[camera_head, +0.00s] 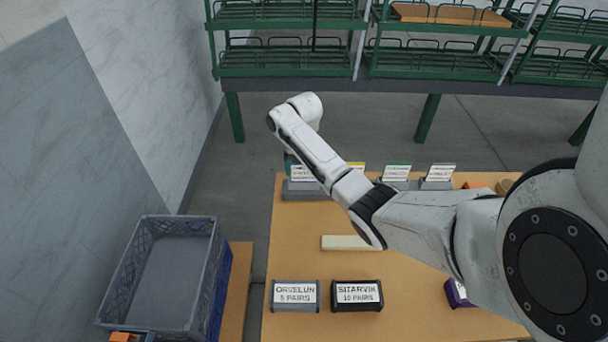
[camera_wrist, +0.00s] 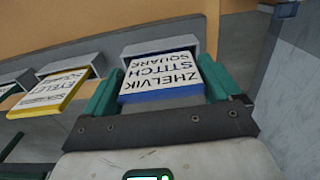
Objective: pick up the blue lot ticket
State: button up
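The blue lot ticket (camera_wrist: 162,78) is a white card with a blue edge, lettered "ZHELVIK STITCH SQUARE", in a grey holder (camera_wrist: 190,28). In the head view the leftmost card (camera_head: 303,174) is this ticket, partly behind my arm. My gripper (camera_wrist: 162,92) has its two teal fingers set wide apart, one on each side of the ticket. The ticket's side edges look very close to the fingers; I cannot tell whether they touch. In the head view the gripper is mostly hidden behind my arm.
A yellow-edged ticket (camera_wrist: 50,92) stands beside it in its own holder; green-edged (camera_head: 397,172) and other tickets stand farther right. A pale bar (camera_head: 345,242), an ORVELUN box (camera_head: 295,296) and a SITARVIK box (camera_head: 357,295) lie nearer. A grey crate (camera_head: 120,268) stands left of the table.

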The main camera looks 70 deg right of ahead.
jog(key=c, duration=0.6)
jog(key=shift+r, duration=0.15)
